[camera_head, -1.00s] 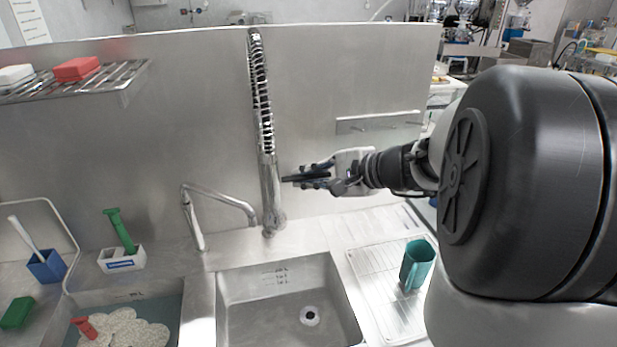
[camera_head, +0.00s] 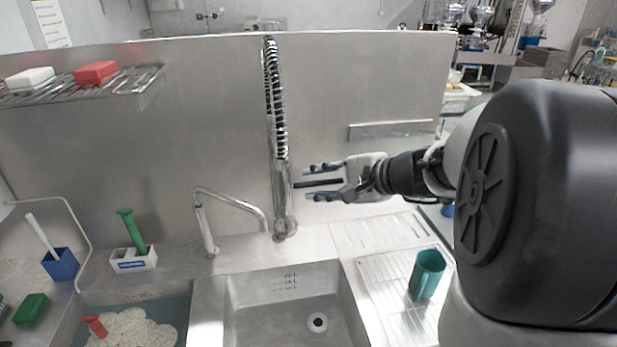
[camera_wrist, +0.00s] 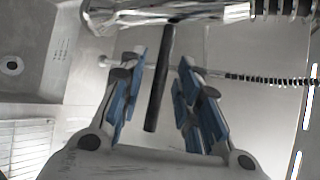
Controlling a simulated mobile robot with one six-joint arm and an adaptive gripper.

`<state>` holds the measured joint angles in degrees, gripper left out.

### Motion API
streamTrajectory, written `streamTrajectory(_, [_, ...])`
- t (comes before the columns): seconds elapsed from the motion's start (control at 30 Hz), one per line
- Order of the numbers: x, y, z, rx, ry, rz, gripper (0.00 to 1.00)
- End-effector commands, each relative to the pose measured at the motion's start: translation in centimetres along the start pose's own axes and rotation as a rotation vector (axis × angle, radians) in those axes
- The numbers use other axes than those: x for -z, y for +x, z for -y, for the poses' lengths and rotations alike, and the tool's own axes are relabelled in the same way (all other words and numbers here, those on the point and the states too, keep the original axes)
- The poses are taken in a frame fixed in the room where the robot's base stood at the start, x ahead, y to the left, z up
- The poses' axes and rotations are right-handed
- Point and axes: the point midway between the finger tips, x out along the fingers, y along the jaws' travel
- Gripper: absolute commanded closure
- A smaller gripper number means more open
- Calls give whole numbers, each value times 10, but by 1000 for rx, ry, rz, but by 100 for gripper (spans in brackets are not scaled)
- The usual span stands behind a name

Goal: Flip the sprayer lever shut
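The sprayer (camera_head: 281,185) is an upright chrome column with a spring hose, standing behind the sink. Its black lever (camera_head: 318,183) sticks out to the right, roughly level. My gripper (camera_head: 312,182) is to the right of the column, fingers pointing left, one above and one below the lever. In the wrist view the gripper (camera_wrist: 158,78) is open. The lever (camera_wrist: 160,85) runs between its blue-padded fingers, with a visible gap on both sides. The chrome sprayer body (camera_wrist: 185,12) crosses the top of that view. The lever's pivot is not clearly visible.
A bent chrome tap (camera_head: 232,200) stands left of the sprayer. The sink (camera_head: 290,318) is below, with a teal jug (camera_head: 427,273) on the drainboard (camera_head: 385,300) to the right. A steel back wall (camera_head: 200,120) rises behind. A wire shelf (camera_head: 130,82) hangs at upper left.

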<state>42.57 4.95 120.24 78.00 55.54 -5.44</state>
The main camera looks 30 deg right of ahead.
Motion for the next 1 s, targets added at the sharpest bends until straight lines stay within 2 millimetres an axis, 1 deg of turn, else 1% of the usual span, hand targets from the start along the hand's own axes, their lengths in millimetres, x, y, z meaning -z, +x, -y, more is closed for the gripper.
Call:
streamTrajectory(0.2, [0,0,0,0,1,0,69])
streamTrajectory(0.27, [0,-3,0,0,1,0,69])
streamTrajectory(0.33, [1,-10,0,2,0,-1,69])
streamTrajectory(0.47, [1,-32,1,3,-1,-5,69])
streamTrajectory(0.6, [2,-64,1,3,0,-6,69])
streamTrajectory(0.8, [1,-101,0,1,1,-4,69])
streamTrajectory(0.9, [1,-112,0,2,0,-3,69])
streamTrajectory(1.0, [0,-118,0,1,0,-1,69])
